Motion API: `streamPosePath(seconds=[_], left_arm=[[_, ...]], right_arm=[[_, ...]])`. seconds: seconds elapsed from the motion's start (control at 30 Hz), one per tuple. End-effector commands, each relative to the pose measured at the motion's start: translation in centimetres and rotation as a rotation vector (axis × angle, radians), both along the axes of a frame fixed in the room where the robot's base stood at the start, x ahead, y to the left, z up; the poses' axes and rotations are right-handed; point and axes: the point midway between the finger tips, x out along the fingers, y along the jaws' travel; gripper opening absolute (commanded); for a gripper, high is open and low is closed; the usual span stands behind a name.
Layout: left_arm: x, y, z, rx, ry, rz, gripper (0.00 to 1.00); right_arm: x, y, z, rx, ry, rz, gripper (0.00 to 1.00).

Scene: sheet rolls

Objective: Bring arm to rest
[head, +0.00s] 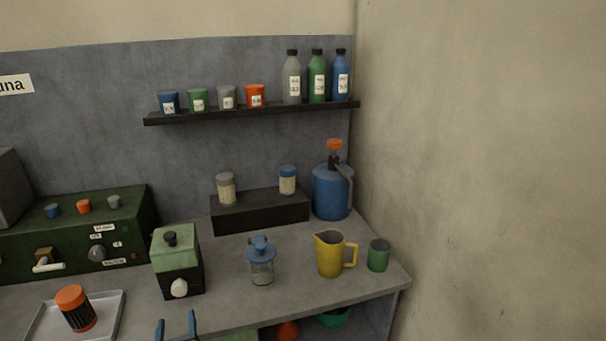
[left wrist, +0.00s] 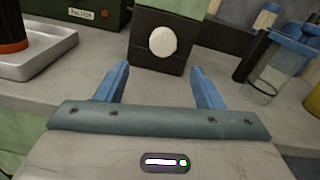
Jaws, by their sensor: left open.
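My left gripper (head: 177,325) shows at the bottom edge of the head view, its two blue fingertips apart with nothing between them. The rest of the left arm is hidden below the head view. My right gripper is in neither view.
A grey tray (head: 113,308) with an orange-capped dark jar (head: 76,307) lies left of the gripper. A blue-lidded clear jar (head: 262,262), yellow jug (head: 330,254) and green cup (head: 378,255) stand to the right. The counter (head: 225,306) is bare between the box and jar.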

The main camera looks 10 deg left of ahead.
Motion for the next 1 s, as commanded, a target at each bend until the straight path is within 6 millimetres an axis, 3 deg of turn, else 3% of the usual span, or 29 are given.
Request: streamPosePath(seconds=[0.13,0.27,0.4,0.5,0.7,1.0], left_arm=[[-3.2,0.6,0.0,-0.331,-0.094,0.114,0.61],[-8.3,0.5,-1.1,-0.850,-0.228,0.326,0.61],[-14.0,-1.6,-2.7,-1.366,-0.337,0.603,0.61],[-17.0,-3.6,-3.3,-1.603,-0.376,0.772,0.61],[-21.5,-7.1,-3.6,-1.888,-0.401,1.052,0.61],[-27.0,-12.0,-2.7,-2.118,-0.387,1.423,0.61]], right_arm=[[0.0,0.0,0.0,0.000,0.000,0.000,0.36],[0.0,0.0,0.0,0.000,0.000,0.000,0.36],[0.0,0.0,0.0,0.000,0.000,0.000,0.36],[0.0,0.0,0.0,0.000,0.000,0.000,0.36],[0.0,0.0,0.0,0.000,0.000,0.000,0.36],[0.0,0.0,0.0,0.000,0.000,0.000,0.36]])
